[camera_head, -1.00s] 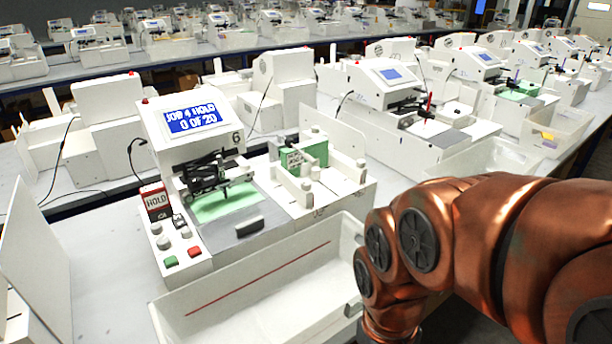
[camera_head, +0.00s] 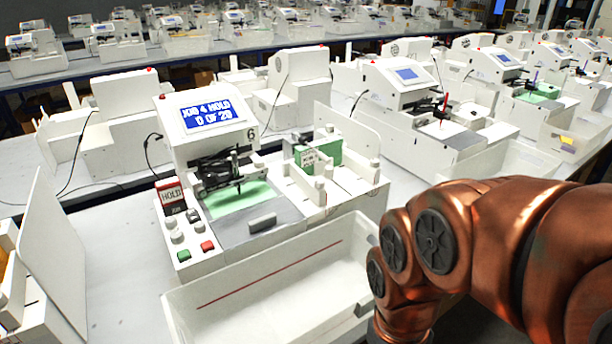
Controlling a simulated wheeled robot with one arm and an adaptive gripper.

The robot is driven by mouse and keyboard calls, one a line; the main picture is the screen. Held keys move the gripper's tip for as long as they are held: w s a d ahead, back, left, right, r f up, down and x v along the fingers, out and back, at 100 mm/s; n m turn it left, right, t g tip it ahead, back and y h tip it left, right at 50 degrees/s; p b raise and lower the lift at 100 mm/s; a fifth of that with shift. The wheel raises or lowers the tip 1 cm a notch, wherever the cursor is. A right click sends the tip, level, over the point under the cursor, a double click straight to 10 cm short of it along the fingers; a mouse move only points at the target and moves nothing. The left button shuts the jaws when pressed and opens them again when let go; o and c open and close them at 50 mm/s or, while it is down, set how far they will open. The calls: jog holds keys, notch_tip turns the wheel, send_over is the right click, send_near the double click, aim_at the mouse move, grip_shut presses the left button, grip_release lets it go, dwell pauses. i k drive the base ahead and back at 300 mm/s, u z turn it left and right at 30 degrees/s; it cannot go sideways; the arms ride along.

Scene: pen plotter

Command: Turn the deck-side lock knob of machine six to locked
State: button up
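Machine six (camera_head: 205,145) is a white pen plotter with a "6" beside its blue screen (camera_head: 210,114), which reads "JOB 4 HOLD 0 OF 20". Its left control panel has a red HOLD card (camera_head: 172,195), small pale knobs (camera_head: 177,237), a green button (camera_head: 184,256) and a red button (camera_head: 207,246). A green sheet lies on its deck (camera_head: 240,197) under the pen carriage. White posts or knobs (camera_head: 319,190) stand at the deck's right. I cannot tell which is the lock knob or how it is turned. My gripper is out of view; only my copper arm shows at right.
An open white tray (camera_head: 270,290) with a red line sits in front of machine six. An upright white panel (camera_head: 52,255) stands at left. More plotters (camera_head: 415,100) line the table to the right. Bare grey tabletop (camera_head: 125,255) shows left of machine six.

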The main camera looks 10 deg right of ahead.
aim_at(319, 184)
jog(key=u, duration=0.5)
jog(key=k, duration=1.05)
jog(key=z, duration=0.6)
jog(key=i, duration=1.45)
jog(key=u, duration=0.75)
